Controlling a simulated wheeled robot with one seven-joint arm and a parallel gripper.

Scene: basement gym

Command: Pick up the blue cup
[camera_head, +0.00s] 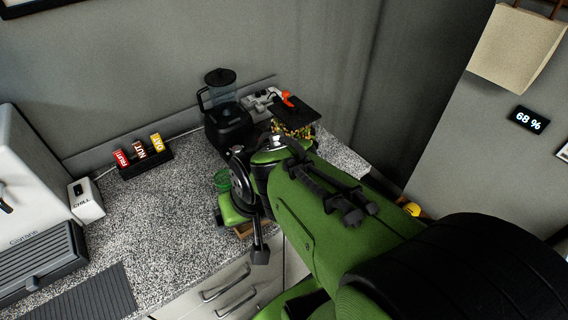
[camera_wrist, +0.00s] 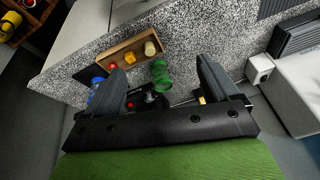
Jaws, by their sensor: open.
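A small blue thing, likely the blue cup (camera_wrist: 97,81), shows in the wrist view just left of my left finger, partly hidden by it. I cannot make out its full shape. I see no blue cup in the head view, where my arm covers part of the counter. My gripper (camera_wrist: 163,62) is open, with its fingers well apart and nothing held between them. A green ribbed cup-like thing (camera_wrist: 160,74) shows between the fingers in the wrist view, beyond them. It also shows in the head view (camera_head: 222,181), beside my wrist.
A wooden tray (camera_wrist: 118,50) with small red, yellow and cream items lies near the counter edge. A blender (camera_head: 222,108), a rack of labelled packs (camera_head: 146,168) and a coffee machine (camera_head: 38,215) stand on the speckled counter. The counter's middle left (camera_head: 165,215) is clear.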

